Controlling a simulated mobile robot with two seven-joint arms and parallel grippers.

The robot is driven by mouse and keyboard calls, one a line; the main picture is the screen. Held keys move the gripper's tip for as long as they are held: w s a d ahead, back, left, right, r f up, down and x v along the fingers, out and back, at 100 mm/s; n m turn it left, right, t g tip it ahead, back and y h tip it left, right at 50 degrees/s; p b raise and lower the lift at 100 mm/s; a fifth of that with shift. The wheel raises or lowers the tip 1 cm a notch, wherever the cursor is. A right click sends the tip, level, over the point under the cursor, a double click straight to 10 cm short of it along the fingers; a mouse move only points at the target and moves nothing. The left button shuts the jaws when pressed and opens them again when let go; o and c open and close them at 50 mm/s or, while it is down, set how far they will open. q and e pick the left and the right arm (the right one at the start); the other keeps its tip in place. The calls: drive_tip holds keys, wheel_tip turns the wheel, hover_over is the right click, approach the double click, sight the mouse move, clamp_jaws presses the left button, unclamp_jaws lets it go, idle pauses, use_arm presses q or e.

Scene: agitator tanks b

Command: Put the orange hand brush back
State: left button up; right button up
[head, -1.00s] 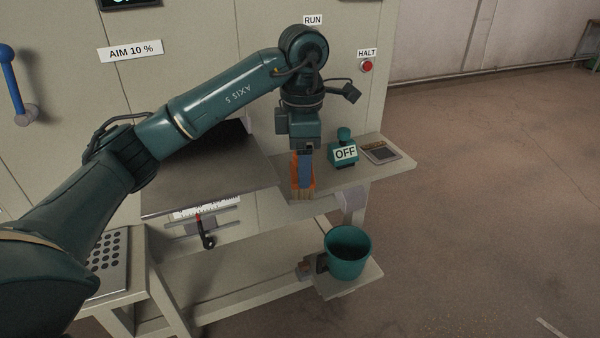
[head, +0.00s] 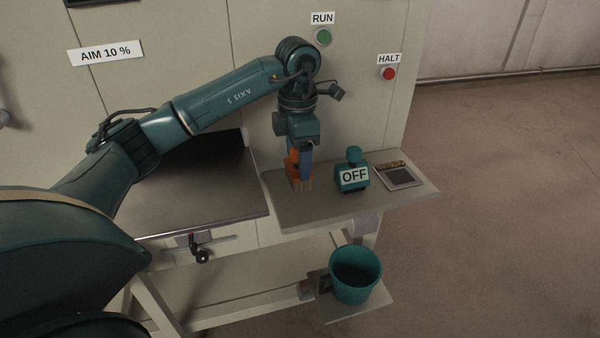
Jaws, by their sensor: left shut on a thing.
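The orange hand brush (head: 292,165) is upright in my left gripper (head: 305,150), bristles down. The gripper points down and is shut on the brush, and its blue fingers cover part of the handle. The pale bristles are at the left part of the small side shelf (head: 330,212); I cannot tell whether they touch its surface. My right gripper is not in view.
A teal device labelled OFF (head: 353,176) stands just right of the brush, with a small flat panel (head: 398,176) beyond it. A dark tray surface (head: 205,180) lies to the left. A teal bucket (head: 355,274) stands below. RUN (head: 323,37) and HALT (head: 388,74) buttons are on the cabinet.

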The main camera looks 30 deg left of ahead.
use_arm(q)
drive_tip(key=shift+f, duration=0.4)
wheel_tip(320, 180, down, 3)
drive_tip(key=shift+r, duration=0.1)
drive_tip(key=shift+f, duration=0.45)
drive_tip(key=shift+w, duration=0.1)
drive_tip(key=shift+f, duration=0.2)
drive_tip(key=o, duration=1.1)
drive_tip(key=shift+r, duration=0.1)
